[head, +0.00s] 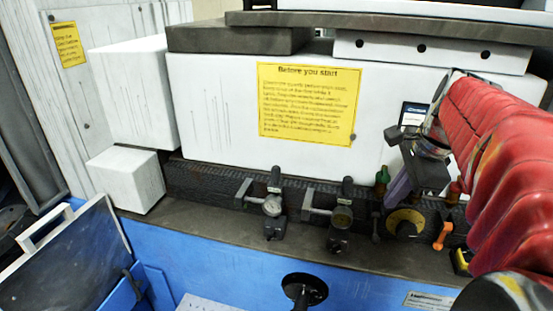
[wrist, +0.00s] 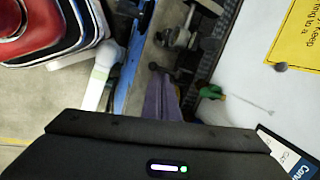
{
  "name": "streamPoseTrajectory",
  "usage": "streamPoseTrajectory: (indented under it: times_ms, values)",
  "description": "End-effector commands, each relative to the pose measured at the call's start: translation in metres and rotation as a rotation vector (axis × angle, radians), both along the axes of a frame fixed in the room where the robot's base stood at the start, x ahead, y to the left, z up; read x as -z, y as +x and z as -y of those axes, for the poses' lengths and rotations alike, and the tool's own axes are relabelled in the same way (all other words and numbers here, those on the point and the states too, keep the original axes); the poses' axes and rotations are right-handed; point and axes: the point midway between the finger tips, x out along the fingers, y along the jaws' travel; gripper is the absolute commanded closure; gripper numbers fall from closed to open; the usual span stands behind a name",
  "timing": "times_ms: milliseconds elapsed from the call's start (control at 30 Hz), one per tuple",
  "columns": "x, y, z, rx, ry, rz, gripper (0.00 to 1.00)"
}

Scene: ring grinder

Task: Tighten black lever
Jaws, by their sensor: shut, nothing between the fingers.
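A small black lever (head: 375,226) stands on the dark machine rail, between the right dial gauge and a yellow round dial (head: 405,218). A dark round-ended lever, seemingly the same one, shows in the wrist view (wrist: 158,68), just beyond the fingertips. My gripper (head: 393,200) has purple fingers and comes down from the right, above and slightly right of the black lever. The fingers also show in the wrist view (wrist: 160,92); they are together and hold nothing. I cannot tell whether they touch the lever.
A green-topped part (head: 382,177) is close beside my fingers. An orange lever (head: 443,236) is to the right. A white block with a yellow notice (head: 308,103) rises behind.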

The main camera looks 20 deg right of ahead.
Motion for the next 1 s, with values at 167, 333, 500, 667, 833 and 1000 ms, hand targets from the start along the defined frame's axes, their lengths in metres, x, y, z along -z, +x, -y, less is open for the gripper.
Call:
streamPoseTrajectory:
  times_ms: [167,333,500,667,833,1000]
  values:
    - [-0.004,-0.005,0.029,0.157,0.063,-0.001,1.00]
    - [-0.005,-0.005,0.032,0.181,0.073,-0.001,1.00]
    - [-0.004,-0.005,0.032,0.178,0.072,-0.001,1.00]
    - [-0.001,-0.004,0.032,0.177,0.072,-0.002,1.00]
    - [0.013,0.001,0.031,0.176,0.073,-0.002,1.00]
    - [0.037,0.008,0.030,0.176,0.074,-0.004,1.00]
